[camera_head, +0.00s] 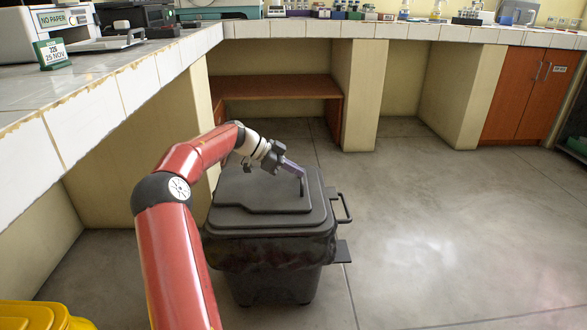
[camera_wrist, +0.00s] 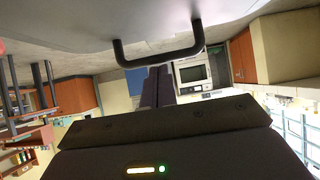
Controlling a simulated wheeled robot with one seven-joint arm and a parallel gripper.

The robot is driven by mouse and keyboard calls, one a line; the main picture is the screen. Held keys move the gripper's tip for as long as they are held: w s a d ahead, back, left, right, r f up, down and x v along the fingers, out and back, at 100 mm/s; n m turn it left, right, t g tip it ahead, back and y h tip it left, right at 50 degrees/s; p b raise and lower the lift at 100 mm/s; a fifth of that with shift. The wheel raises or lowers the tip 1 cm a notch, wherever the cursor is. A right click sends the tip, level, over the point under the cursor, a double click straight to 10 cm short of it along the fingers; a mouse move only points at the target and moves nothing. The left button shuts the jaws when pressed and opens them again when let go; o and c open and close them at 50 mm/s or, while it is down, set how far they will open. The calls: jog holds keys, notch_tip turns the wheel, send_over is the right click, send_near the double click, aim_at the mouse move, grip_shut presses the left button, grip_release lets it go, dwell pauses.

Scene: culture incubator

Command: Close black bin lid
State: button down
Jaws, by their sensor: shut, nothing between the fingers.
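The black bin (camera_head: 268,275) stands on the floor in the middle of the head view, with a dark liner bulging below its rim. Its black lid (camera_head: 262,205) lies over the top and looks closed, though the far edge is partly hidden by my arm. A dark handle (camera_head: 343,208) juts from the bin's right side. My gripper (camera_head: 299,176) is over the far right part of the lid, its fingers pressed together and empty. I cannot tell whether the tips touch the lid. In the wrist view the shut fingers (camera_wrist: 158,85) appear close to a black bar handle (camera_wrist: 158,50).
A tiled counter (camera_head: 120,85) runs along the left, close to my arm, and continues along the back. A yellow object (camera_head: 40,316) is at the lower left. A wooden shelf (camera_head: 275,87) is under the back counter. The floor (camera_head: 435,225) right of the bin is clear.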

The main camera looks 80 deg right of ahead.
jog(key=shift+a+f, duration=0.1)
jog(key=shift+f, duration=0.6)
jog(key=r, duration=0.1)
jog(key=r+p, duration=0.1)
jog(key=r, duration=0.3)
jog(key=shift+s+p, duration=0.4)
jog(key=f+p+v, duration=0.1)
jog(key=v, duration=0.9)
jog(key=shift+w+p, duration=0.3)
jog(key=shift+w, duration=0.05)
